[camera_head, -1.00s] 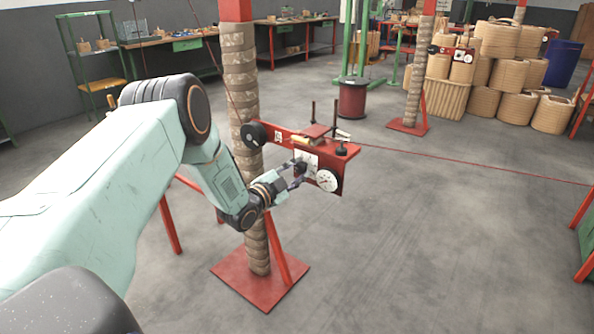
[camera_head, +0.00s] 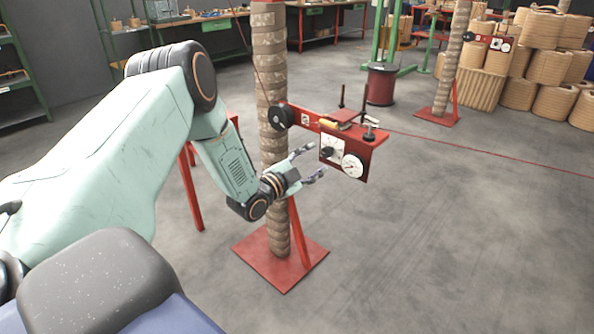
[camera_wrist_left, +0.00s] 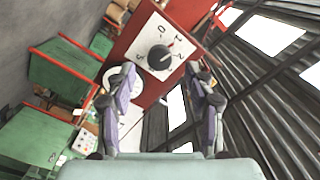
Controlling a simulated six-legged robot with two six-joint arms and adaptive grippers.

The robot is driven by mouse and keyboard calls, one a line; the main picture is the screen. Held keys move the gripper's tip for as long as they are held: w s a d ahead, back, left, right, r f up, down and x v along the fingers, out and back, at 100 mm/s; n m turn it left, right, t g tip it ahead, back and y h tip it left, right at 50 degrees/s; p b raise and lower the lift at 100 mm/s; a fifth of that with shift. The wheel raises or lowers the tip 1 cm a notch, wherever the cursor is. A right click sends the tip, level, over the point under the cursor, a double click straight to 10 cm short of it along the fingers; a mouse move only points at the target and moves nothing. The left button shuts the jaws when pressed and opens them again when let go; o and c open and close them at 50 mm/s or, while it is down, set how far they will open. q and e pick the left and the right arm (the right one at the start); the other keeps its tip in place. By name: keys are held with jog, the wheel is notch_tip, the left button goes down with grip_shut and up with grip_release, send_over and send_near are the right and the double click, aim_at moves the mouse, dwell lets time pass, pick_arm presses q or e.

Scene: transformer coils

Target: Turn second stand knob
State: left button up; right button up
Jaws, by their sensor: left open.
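The near stand is a wrapped post (camera_head: 271,90) on a red base plate (camera_head: 262,268), with a red bracket (camera_head: 372,137) at its upper part. A black knob (camera_head: 327,152) sits on a white dial plate on the bracket's front, beside a round white gauge (camera_head: 352,166). In the left wrist view the knob (camera_wrist_left: 159,58) is ahead, with its pointer turned toward the upper right and marks around it. My left gripper (camera_head: 308,161) is open and empty, a little short of the knob and apart from it. Its fingers (camera_wrist_left: 166,95) flank the dial from below in the wrist view. My right gripper is not seen.
A second wrapped post (camera_head: 453,60) with a similar red bracket stands further back right. Wound coils (camera_head: 553,58) are stacked behind it. A red spool (camera_head: 381,84) stands behind the bracket. A red wire (camera_head: 480,150) runs right. The floor at right is clear.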

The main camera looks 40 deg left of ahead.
pick_arm(q)
jog(key=s, duration=0.7)
jog(key=shift+s+a, duration=0.25)
jog(key=shift+s, duration=0.15)
jog(key=s+d+f+n+g, duration=0.9)
jog(key=s+d+f+n, duration=0.2)
jog(key=f, duration=0.4)
jog(key=s+d+f+g, duration=0.1)
jog(key=s+d+g, duration=0.1)
jog(key=s, duration=0.6)
jog(key=s+d+f+g, duration=0.2)
jog(key=s+d+g, duration=0.1)
jog(key=s, duration=0.6)
jog(key=s+d+f+g+y, duration=0.1)
jog(key=s+d+f+g, duration=0.1)
jog(key=s, duration=0.6)
jog(key=shift+s+d+f+g, duration=0.2)
jog(key=shift+d+g, duration=0.5)
jog(key=shift+g, duration=0.3)
